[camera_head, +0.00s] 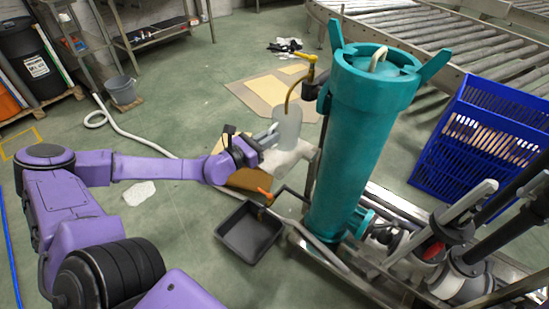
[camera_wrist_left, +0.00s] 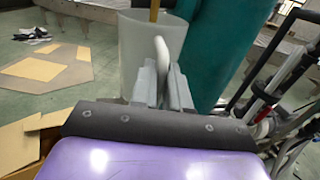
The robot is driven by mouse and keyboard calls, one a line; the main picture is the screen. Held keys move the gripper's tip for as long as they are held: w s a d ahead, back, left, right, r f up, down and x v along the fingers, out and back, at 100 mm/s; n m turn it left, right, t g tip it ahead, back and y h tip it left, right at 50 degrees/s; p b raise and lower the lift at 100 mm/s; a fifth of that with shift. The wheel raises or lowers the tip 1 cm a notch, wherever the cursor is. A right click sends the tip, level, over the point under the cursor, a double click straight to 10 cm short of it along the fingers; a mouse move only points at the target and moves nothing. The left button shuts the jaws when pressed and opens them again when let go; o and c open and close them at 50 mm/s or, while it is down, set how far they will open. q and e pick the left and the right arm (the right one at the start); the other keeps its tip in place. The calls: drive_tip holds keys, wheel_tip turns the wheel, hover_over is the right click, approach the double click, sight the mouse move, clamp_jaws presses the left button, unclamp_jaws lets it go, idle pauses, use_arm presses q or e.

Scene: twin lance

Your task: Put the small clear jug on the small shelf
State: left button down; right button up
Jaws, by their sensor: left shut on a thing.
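The small clear jug (camera_head: 288,127) is upright beside the teal cylinder, and it also shows in the left wrist view (camera_wrist_left: 142,48). My left gripper (camera_head: 268,136) reaches it from the left. In the left wrist view its fingers (camera_wrist_left: 162,88) are shut on the jug's pale handle. A yellow spout (camera_head: 290,97) curves down from the cylinder to the jug's open top; I cannot tell whether they touch. I cannot single out the small shelf with certainty; a pale surface (camera_head: 285,158) shows under the jug. My right gripper is not in view.
The teal cylinder (camera_head: 352,150) stands close on the jug's right, with pipes and valves beyond. A black tray (camera_head: 250,232) lies on the floor below. A blue crate (camera_head: 470,140) is at right. Cardboard (camera_head: 268,92) lies behind. Floor at left is mostly clear.

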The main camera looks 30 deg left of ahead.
sight(280, 148)
use_arm(q)
wheel_tip(280, 148, down, 7)
drive_tip(key=b, duration=0.3)
drive_tip(key=shift+f+b, duration=0.3)
drive_tip(key=shift+w, duration=0.1)
drive_tip(key=shift+r, duration=0.1)
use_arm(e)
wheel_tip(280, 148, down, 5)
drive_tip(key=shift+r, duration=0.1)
use_arm(q)
drive_tip(key=c, duration=1.1)
unclamp_jaws()
